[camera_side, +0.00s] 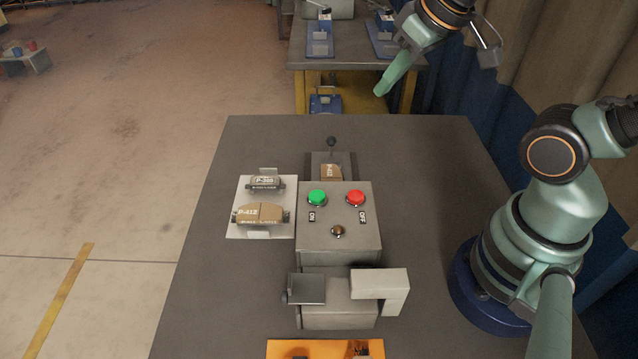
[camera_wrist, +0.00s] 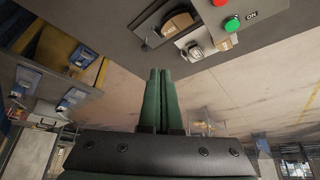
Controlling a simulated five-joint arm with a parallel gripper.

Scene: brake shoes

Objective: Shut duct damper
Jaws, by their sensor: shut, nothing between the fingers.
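In the side view, my gripper (camera_side: 381,90) hangs beyond the far edge of the bench, its green fingers pointing down. In the wrist view the two green fingers (camera_wrist: 160,72) lie side by side, shut and empty, touching nothing. A pale grey L-shaped housing (camera_side: 381,285), which looks like ducting, sits at the front of the machine. A dark flat plate (camera_side: 307,288) with a small dark knob at its left edge is beside it. I cannot tell for certain which part is the damper. The housing and plate are not visible in the wrist view.
The control box (camera_side: 339,250) carries a green ON button (camera_side: 317,198) and a red OFF button (camera_side: 355,198). Behind it stands a ball-topped lever (camera_side: 331,142). A pale tray (camera_side: 263,225) holds two labelled brake parts. An orange tray (camera_side: 325,348) is at the front.

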